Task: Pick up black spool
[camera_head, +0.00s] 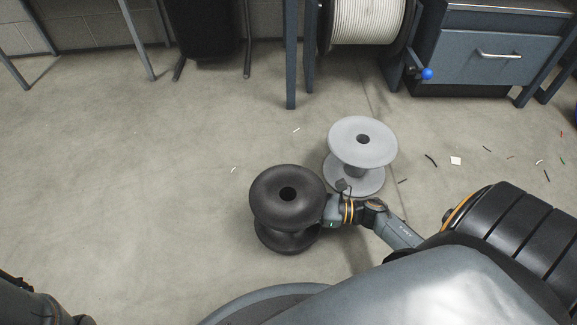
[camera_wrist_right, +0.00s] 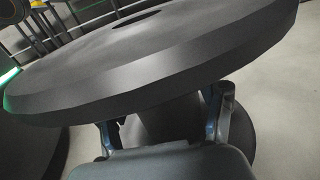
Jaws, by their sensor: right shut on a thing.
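The black spool (camera_head: 285,190) stands upright on the concrete floor in the head view, in front of me and near the middle. My right gripper (camera_head: 326,212) reaches it from the right and is shut on its narrow core, between the two flanges. In the right wrist view the spool's upper flange (camera_wrist_right: 150,65) fills the top, and my right gripper's fingers (camera_wrist_right: 165,128) sit on both sides of the core below it. The fingertips are partly hidden by the spool. My left gripper is out of view; only part of my left arm shows at the lower left.
A grey spool (camera_head: 362,142) stands just behind and right of the black one, close to my right gripper. A blue drawer cabinet (camera_head: 490,60) and a reel of white cable (camera_head: 366,22) are at the back. Small scraps litter the floor at right. The left floor is clear.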

